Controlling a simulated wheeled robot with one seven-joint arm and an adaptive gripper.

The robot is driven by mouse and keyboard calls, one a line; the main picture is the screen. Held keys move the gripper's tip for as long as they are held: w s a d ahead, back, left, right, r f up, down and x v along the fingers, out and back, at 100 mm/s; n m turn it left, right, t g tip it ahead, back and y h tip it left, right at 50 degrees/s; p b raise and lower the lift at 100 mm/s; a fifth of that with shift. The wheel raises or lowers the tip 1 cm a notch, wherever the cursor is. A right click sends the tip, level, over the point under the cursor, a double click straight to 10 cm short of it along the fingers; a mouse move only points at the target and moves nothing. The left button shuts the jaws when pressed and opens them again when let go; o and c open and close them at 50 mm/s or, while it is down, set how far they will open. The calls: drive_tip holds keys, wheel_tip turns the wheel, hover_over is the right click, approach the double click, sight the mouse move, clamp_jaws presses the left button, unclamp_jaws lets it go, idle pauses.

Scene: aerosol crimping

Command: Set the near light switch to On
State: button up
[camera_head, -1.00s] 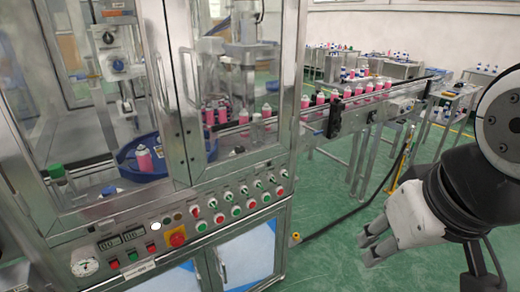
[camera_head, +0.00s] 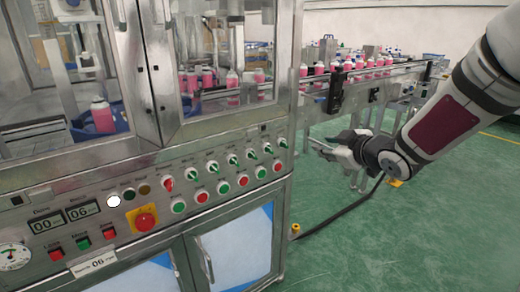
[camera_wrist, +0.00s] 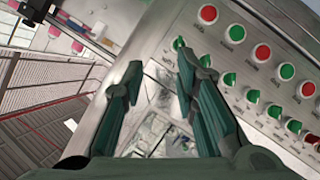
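The control panel (camera_head: 215,180) on the cabinet front carries a row of rotary switches, the leftmost red (camera_head: 167,184) and the others green. Their labels are too small to read, so I cannot tell which is the near light switch. The rightmost switch (camera_head: 283,142) is the one closest to my gripper. My gripper (camera_head: 318,148) is to the right of the cabinet, apart from the panel, with its fingers toward it. In the wrist view my gripper (camera_wrist: 160,65) is open and empty; the end green switch (camera_wrist: 178,43) shows just beyond the right fingertip.
Red and green push buttons (camera_head: 223,187) line up below the switches. A red emergency stop (camera_head: 146,219) on yellow and a gauge (camera_head: 12,256) are at the left. A conveyor with pink cans (camera_head: 375,65) runs behind my gripper.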

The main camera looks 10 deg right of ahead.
sight(286, 145)
wheel_tip(286, 145, down, 6)
drive_tip(key=w+n+t+y+b, duration=0.2)
drive_tip(key=y+b, duration=0.2)
drive_tip(key=y, duration=0.1)
drive_tip(key=shift+y, duration=0.5)
drive_tip(key=b+x, duration=0.4)
drive_tip(key=x, duration=1)
drive_tip(key=shift+a+f, duration=0.1)
drive_tip(key=shift+a, duration=0.05)
drive_tip(key=shift+s, duration=0.1)
clamp_jaws()
